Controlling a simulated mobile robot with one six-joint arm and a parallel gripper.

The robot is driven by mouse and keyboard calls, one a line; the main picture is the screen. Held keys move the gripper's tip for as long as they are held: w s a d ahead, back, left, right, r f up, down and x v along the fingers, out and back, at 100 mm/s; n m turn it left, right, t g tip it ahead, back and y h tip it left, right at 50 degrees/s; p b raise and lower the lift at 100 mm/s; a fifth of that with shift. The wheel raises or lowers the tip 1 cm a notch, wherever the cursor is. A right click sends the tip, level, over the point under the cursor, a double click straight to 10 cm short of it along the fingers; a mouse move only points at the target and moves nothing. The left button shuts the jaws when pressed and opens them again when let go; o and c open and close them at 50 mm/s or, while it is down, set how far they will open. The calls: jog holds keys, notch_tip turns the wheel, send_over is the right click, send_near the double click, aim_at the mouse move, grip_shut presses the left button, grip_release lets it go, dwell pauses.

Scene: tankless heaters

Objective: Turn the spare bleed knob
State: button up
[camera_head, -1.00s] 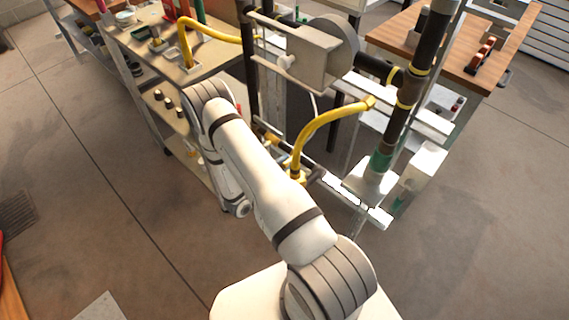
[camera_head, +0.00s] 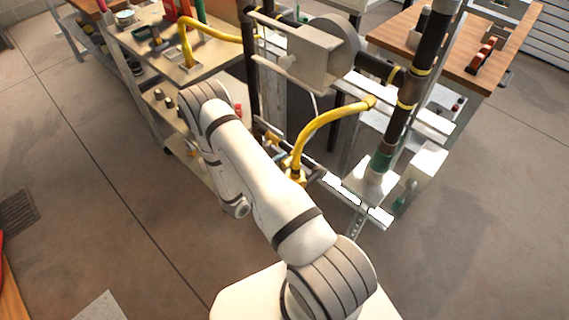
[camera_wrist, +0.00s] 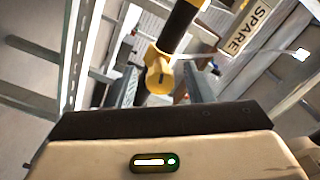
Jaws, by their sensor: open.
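In the wrist view, a yellow knob (camera_wrist: 158,76) sits at the end of a black pipe (camera_wrist: 180,25) with a yellow band. A white label reading SPARE (camera_wrist: 250,27) is to its upper right. My gripper (camera_wrist: 162,85) is open, with one grey finger on each side of the knob. The knob appears between the fingers, and I see no contact; how deep it sits between them I cannot tell. In the head view my arm hides the gripper, and I cannot pick out this knob for sure.
A metal frame carries a yellow hose (camera_head: 325,122), a grey box (camera_head: 300,58) and a dark vertical pipe (camera_head: 425,60). A workbench (camera_head: 190,60) with small items stands at the back left, a wooden table (camera_head: 400,30) at the back right.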

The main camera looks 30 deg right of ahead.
jog(key=v, duration=0.7)
jog(key=shift+r, duration=0.1)
jog(key=s+d+r+m+g+y+p, duration=0.1)
jog(key=s+r+m+g+y+p, duration=0.25)
jog(key=r+m, duration=0.85)
jog(key=s+d+r+m+g+y+p, duration=0.15)
jog(key=s+r+m+g, duration=0.4)
jog(key=r+m, duration=0.7)
jog(key=s+a+r+m+t+y+p, duration=0.1)
jog(key=s+a+r+m+y, duration=0.1)
jog(key=r+m, duration=0.4)
jog(key=s+a+r+m+t+y+p, duration=0.2)
jog(key=s+a+r+m+y, duration=0.1)
jog(key=r+m+y, duration=0.3)
jog(key=s+a+r+m+t+y+p, duration=0.2)
jog(key=a+r+m+y, duration=0.2)
jog(key=r+m, duration=0.4)
jog(key=shift+s+m, duration=0.35)
jog(key=shift+m, duration=0.5)
